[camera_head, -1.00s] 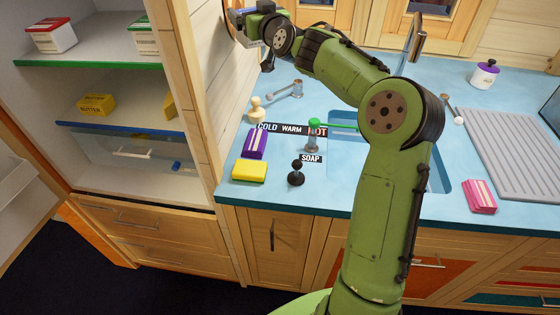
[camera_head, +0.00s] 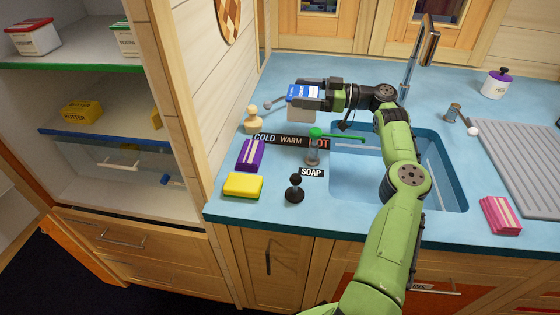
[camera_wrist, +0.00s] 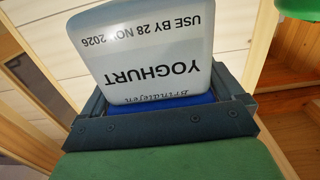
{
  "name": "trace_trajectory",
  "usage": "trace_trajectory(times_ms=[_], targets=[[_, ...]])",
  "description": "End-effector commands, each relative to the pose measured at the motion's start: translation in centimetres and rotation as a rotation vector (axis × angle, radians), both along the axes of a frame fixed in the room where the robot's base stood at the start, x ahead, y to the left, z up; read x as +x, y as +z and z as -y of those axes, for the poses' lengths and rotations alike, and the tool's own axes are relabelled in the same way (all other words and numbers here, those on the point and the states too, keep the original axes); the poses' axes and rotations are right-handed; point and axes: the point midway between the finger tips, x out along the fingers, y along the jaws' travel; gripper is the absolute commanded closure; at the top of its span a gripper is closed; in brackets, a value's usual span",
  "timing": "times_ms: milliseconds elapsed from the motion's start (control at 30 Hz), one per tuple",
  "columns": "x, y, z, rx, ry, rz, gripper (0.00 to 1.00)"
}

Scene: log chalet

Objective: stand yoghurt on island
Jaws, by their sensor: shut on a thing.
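The yoghurt is a white tub with a blue lid (camera_head: 305,92). It is held above the blue counter near the sink's back left, lid side up. In the wrist view the tub (camera_wrist: 145,45) shows its printed label upside down, with the blue lid edge nearest my gripper (camera_wrist: 160,112). My gripper (camera_head: 308,97) is shut on it, reaching in from the right. The tub's underside and any gap to the counter are hard to judge. I cannot pick out a separate island in these views.
The counter (camera_head: 240,207) carries a yellow sponge (camera_head: 243,185), purple packet (camera_head: 250,155), wooden figure (camera_head: 252,120), soap knob (camera_head: 294,188) and green-topped tap (camera_head: 315,145). The sink (camera_head: 350,190) lies right of these. An open shelved cupboard (camera_head: 70,137) stands left.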

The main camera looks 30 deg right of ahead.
Motion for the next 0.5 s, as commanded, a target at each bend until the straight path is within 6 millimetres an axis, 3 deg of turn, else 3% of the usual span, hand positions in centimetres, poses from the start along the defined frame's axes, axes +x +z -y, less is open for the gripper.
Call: trace_trajectory(times_ms=[333,500], targets=[[0.0,-7.6,0.0,0.004,0.0,-0.005,0.52],[0.0,-9.4,0.0,0.001,-0.001,-0.001,0.52]])
